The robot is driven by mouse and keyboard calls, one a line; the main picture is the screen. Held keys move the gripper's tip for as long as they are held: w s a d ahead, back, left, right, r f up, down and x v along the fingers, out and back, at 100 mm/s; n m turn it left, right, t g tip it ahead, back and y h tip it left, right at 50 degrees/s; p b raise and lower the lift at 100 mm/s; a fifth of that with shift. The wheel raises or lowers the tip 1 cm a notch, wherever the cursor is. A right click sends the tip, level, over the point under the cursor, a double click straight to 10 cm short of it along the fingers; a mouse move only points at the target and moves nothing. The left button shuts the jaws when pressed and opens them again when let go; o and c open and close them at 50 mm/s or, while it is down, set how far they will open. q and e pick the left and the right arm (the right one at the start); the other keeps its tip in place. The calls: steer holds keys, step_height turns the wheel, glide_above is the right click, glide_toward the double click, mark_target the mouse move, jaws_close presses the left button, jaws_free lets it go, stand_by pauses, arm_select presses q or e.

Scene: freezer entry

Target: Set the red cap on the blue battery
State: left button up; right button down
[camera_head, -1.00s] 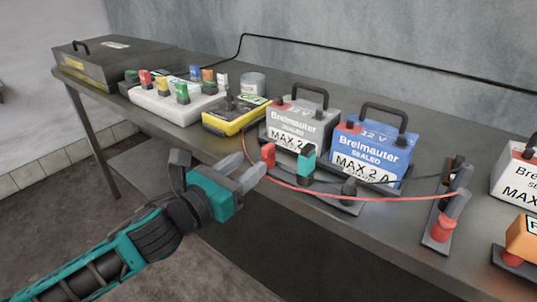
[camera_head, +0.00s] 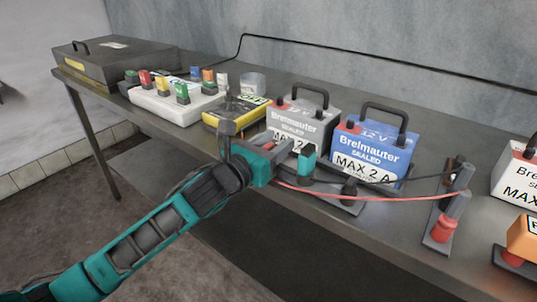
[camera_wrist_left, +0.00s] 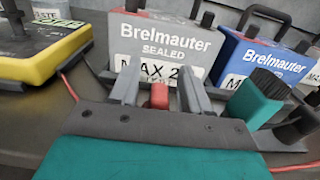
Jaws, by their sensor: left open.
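The red cap (camera_wrist_left: 159,96) stands in front of the grey battery, between the two fingers of my left gripper (camera_wrist_left: 160,90) in the left wrist view. The fingers are open, one on each side of it. In the head view my left gripper (camera_head: 277,150) reaches over the bench's front edge and mostly hides the cap. The blue battery (camera_head: 376,146) stands upright to the right of the grey one, with a black handle on top; it also shows in the left wrist view (camera_wrist_left: 268,58). My right gripper is not in view.
The grey battery (camera_head: 296,125) is just behind the cap. A red cable (camera_head: 360,198) runs along the front. A yellow meter (camera_head: 232,112) is to the left.

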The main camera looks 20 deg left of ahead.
arm_select(q)
jaws_close()
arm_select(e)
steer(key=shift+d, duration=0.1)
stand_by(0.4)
